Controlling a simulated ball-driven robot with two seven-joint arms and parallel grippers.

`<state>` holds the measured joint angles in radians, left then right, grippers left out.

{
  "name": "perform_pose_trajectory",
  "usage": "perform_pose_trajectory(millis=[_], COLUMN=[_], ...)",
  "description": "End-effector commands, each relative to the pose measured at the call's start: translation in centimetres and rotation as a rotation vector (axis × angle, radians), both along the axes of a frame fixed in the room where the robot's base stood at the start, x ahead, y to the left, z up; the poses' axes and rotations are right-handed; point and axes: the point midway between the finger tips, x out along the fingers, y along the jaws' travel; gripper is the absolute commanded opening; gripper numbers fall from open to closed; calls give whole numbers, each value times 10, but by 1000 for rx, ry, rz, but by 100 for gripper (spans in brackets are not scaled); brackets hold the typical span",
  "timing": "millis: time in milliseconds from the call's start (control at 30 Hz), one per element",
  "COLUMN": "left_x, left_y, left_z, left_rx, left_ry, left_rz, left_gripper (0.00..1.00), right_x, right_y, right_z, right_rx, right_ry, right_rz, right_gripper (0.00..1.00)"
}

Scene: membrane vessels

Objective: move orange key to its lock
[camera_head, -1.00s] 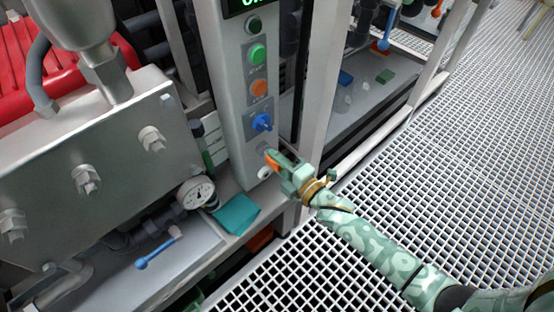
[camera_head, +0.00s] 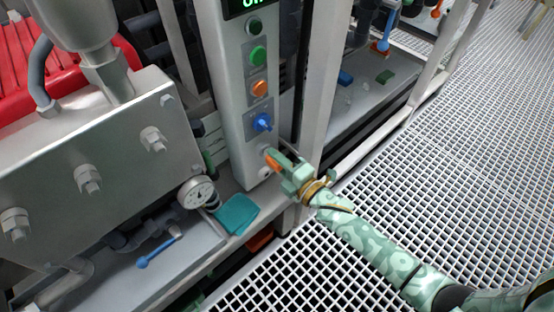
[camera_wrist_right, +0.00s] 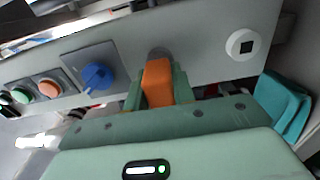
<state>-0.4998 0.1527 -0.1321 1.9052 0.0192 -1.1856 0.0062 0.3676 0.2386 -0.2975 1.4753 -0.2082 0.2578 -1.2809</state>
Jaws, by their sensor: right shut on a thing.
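The orange key (camera_head: 272,162) is held between the fingers of my right gripper (camera_head: 279,165), right at the lower front of the grey control panel (camera_head: 240,100). In the right wrist view the orange key (camera_wrist_right: 158,84) sits between the green fingers, pointing at a round grey lock (camera_wrist_right: 159,54) on the panel face. The lock is partly hidden behind the key, so I cannot tell whether the key's tip is inside it. My left gripper is not in view.
A blue knob (camera_head: 262,122), an orange button (camera_head: 259,88) and a green button (camera_head: 257,55) sit above on the panel. A teal cloth (camera_head: 237,214) and a pressure gauge (camera_head: 197,192) are below left. A white post (camera_head: 318,80) stands close right of the panel.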

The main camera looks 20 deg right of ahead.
Motion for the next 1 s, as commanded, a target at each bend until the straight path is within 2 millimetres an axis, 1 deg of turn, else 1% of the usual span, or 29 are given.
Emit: perform_pose_trajectory(millis=[733, 767, 800, 833, 1000], left_x=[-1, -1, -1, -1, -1], left_y=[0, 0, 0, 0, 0], left_z=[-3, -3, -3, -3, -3], left_rx=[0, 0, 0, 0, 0], left_ry=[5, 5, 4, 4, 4], left_rz=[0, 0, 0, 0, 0], left_gripper=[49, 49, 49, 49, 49], right_x=[12, 11, 11, 11, 11], right_y=[4, 4, 4, 4, 4], right_z=[-1, 0, 0, 0, 0], right_rx=[-2, -2, -2, -2, -1], right_ry=[0, 0, 0, 0, 1], right_rz=[0, 0, 0, 0, 0], right_gripper=[0, 33, 44, 50, 50])
